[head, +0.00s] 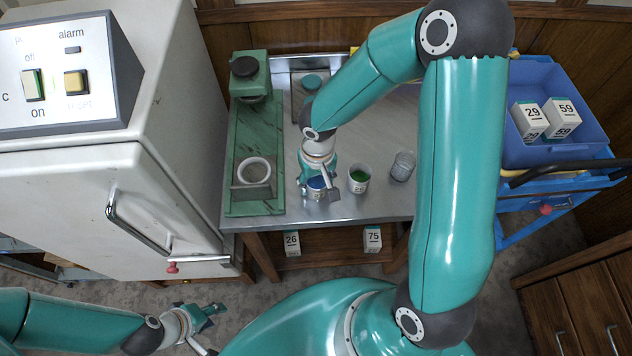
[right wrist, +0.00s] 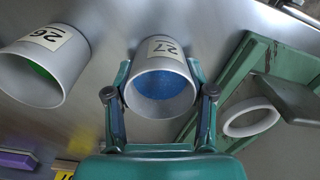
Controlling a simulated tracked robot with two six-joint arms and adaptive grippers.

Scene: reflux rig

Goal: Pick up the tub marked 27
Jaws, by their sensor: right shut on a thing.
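The tub marked 27 (right wrist: 162,80) is a grey-white cup with blue contents and a pale label; in the head view it shows beneath my right gripper (head: 318,184) at the front of the metal table. In the right wrist view my right gripper (right wrist: 160,105) has a finger on each side of the tub and is shut on it. I cannot tell whether the tub is clear of the table. My left gripper (head: 214,328) is low at the bottom left, away from the table, with its fingers apart and nothing between them.
A tub marked 26 (right wrist: 45,65) with green contents stands beside it, also in the head view (head: 358,180). Another cup (head: 402,166) is further right. A green stand (head: 243,150) with a white ring is left. A blue tray (head: 585,100) holds numbered boxes.

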